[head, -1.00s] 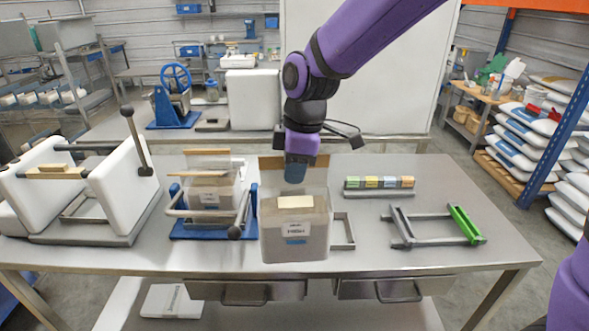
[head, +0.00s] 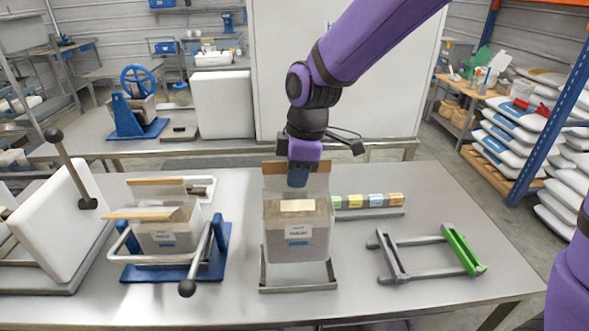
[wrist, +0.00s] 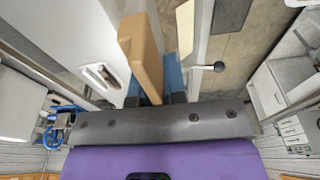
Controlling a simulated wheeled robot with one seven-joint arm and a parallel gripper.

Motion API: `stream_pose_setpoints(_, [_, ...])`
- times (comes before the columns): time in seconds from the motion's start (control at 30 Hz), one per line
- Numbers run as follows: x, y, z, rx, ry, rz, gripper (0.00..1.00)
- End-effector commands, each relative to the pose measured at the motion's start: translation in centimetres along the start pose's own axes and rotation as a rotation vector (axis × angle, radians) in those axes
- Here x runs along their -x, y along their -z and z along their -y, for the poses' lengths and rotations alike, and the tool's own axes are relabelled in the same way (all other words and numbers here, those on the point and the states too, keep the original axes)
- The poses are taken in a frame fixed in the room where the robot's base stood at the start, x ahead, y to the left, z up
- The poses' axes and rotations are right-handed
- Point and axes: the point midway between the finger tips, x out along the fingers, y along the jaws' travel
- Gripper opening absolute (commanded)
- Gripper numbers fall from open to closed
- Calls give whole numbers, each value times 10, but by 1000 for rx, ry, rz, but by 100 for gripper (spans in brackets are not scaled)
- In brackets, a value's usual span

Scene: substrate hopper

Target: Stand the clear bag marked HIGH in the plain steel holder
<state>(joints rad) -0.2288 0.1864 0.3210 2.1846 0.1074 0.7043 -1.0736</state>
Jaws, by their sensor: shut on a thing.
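The clear bag (head: 300,243) has brown contents, a wooden top strip and a white label, blurred now but reading HIGH earlier. My gripper (head: 298,178) is shut on its top strip and holds it upright. In the wrist view the strip (wrist: 141,50) lies between the blue fingers (wrist: 152,92). The plain steel holder (head: 298,290) is on the table directly below the bag in the head view. Its front bar and side uprights show; the bag hides its back. I cannot tell whether the bag touches it.
A blue-based holder (head: 217,262) with another clear bag (head: 168,236) stands left. A green-ended holder (head: 462,250) stands right, and a row of coloured blocks (head: 368,201) lies behind. A white-sided press (head: 65,225) is far left. Bare table lies between the steel and green-ended holders.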

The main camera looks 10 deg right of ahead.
Motion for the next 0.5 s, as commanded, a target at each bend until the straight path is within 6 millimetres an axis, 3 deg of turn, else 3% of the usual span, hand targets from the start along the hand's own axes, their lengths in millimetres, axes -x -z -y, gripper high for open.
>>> stream_pose_setpoints(0.5, [-32,-5,-1,0,-2,-1,0])
